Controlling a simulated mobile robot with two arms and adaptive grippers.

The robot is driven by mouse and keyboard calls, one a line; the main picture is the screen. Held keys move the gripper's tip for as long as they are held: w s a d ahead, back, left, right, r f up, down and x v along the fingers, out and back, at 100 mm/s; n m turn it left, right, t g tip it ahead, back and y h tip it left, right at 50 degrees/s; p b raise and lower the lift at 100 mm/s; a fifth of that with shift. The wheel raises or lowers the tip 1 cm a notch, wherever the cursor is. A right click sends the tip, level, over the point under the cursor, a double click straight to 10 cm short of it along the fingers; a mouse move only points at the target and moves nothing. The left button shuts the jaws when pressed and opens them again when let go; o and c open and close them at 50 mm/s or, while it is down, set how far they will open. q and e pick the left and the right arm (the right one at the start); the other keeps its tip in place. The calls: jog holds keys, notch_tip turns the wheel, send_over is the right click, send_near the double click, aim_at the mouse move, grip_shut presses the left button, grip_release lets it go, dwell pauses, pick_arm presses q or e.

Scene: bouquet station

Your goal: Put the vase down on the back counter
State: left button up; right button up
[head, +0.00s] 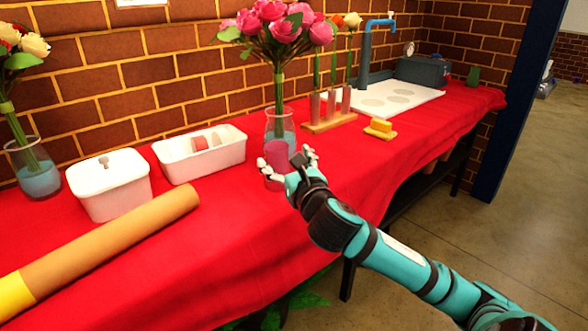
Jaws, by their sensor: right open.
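A clear glass vase (287,125) with a bouquet of pink roses (272,22) stands upright on the red-covered counter (345,160). A pink glass-like shape (276,153) shows low at the front of the vase; I cannot tell if it is a separate vessel. My right gripper (286,158) is open in front of the vase, with one finger on each side of the pink shape. I cannot tell whether the fingers touch it. My left gripper is out of view.
Another flower vase (38,180) stands at the far left. A white canister (108,190), a white tray (200,165), a cardboard tube (110,240), a wooden test-tube rack (330,123), a yellow sponge (380,128) and a sink (395,100) share the counter. Bare cloth lies right of the gripper.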

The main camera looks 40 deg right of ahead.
jog(key=v, duration=0.6)
jog(key=a+f+m, duration=0.1)
jog(key=f+m, duration=0.1)
jog(key=f, duration=0.1)
jog(key=s+a+f+m+g+y, duration=0.1)
jog(key=f+m, duration=0.1)
jog(key=f, duration=0.1)
jog(key=a+f+m+g, duration=0.1)
jog(key=f+m, duration=0.1)
jog(key=shift+s+a+f+m+y, duration=0.15)
jog(key=shift+a+f+m+y, duration=0.15)
jog(key=shift+f, duration=0.1)
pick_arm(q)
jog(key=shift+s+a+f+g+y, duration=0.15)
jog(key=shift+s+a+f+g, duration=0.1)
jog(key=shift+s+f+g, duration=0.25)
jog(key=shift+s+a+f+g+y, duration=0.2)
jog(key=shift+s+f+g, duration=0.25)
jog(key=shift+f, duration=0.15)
pick_arm(e)
jog(key=s+a+f+m+g+y, duration=0.2)
jog(key=s+a+f+m, duration=0.3)
jog(key=m, duration=0.7)
jog(key=s+a+f+m+g+y, duration=0.2)
jog(key=s+a+f+m, duration=0.3)
jog(key=a+f+m, duration=0.4)
jog(key=shift+s+f+m+g+y, duration=0.3)
jog(key=shift+f+m+g+y, duration=0.15)
jog(key=shift+f+m, duration=0.9)
